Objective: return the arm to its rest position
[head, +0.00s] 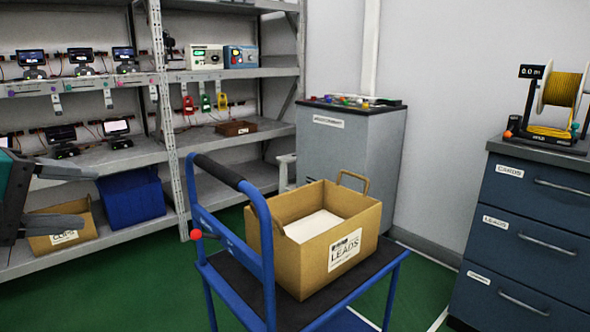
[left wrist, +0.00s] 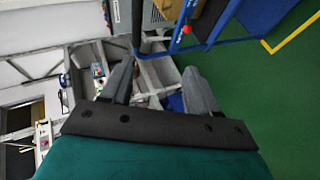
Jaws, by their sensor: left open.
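My left gripper (head: 90,197) comes in at the left edge of the head view. Its two grey fingers are apart, with nothing between them, in front of the lower shelf. In the left wrist view the gripper (left wrist: 158,70) also shows open and empty, its fingers spread. Part of my teal and dark wrist shows behind the fingers. The rest of my left arm is out of frame. My right gripper is in neither view.
A metal rack (head: 172,140) with several small screens stands close to my left gripper. A blue cart (head: 262,235) carries a cardboard box (head: 290,262). A grey cabinet (head: 345,160) and blue drawers (head: 520,235) stand beyond. Green floor (head: 125,290) is clear left of the cart.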

